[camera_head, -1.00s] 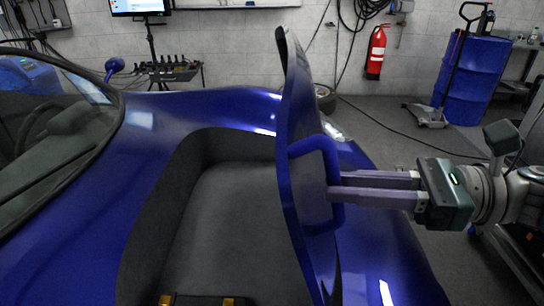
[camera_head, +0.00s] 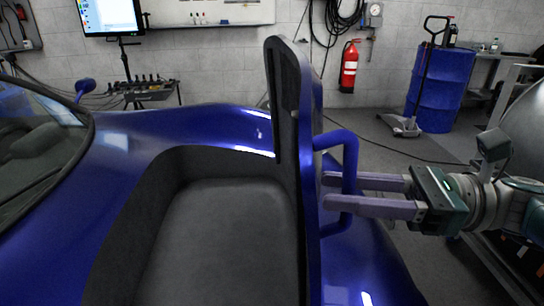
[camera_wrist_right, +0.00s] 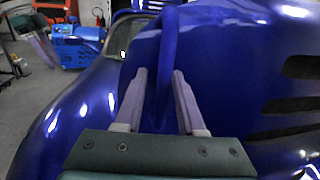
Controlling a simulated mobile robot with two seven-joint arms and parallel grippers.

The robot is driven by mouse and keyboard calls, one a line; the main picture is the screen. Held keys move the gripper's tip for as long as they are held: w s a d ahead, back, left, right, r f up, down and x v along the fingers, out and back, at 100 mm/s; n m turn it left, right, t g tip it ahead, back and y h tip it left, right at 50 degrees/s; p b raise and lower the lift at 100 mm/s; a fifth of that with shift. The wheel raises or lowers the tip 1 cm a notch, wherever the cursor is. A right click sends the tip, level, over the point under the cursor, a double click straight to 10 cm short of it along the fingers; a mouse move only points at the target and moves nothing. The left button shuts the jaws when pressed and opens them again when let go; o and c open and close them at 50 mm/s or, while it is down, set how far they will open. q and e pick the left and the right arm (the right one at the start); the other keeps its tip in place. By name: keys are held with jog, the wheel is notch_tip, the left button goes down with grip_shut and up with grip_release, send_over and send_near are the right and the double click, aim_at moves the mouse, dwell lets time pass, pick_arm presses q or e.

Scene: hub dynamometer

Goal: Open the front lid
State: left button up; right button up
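The blue front lid (camera_head: 308,170) stands raised, nearly upright and edge-on in the head view, beside the dark open compartment (camera_head: 222,240) of the blue car. Its blue bar handle (camera_head: 350,165) sticks out on the right side, and in the right wrist view the handle (camera_wrist_right: 167,55) runs between my fingers. My right gripper (camera_head: 326,192) reaches in from the right, with one finger on each side of the bar. In the right wrist view, my right gripper (camera_wrist_right: 160,72) has its fingers apart, with gaps beside the bar.
The car's windscreen (camera_head: 40,145) is at the left. Behind stand a monitor (camera_head: 110,14), a fire extinguisher (camera_head: 349,66), a blue drum (camera_head: 441,90) and a hand pallet truck (camera_head: 407,122). Floor shows clear between the car and the drum.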

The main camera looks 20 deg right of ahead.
jog(key=shift+o, duration=0.6)
jog(key=b+v, duration=0.2)
jog(key=v, duration=0.8)
jog(key=shift+r, duration=0.1)
jog(key=shift+c, duration=0.2)
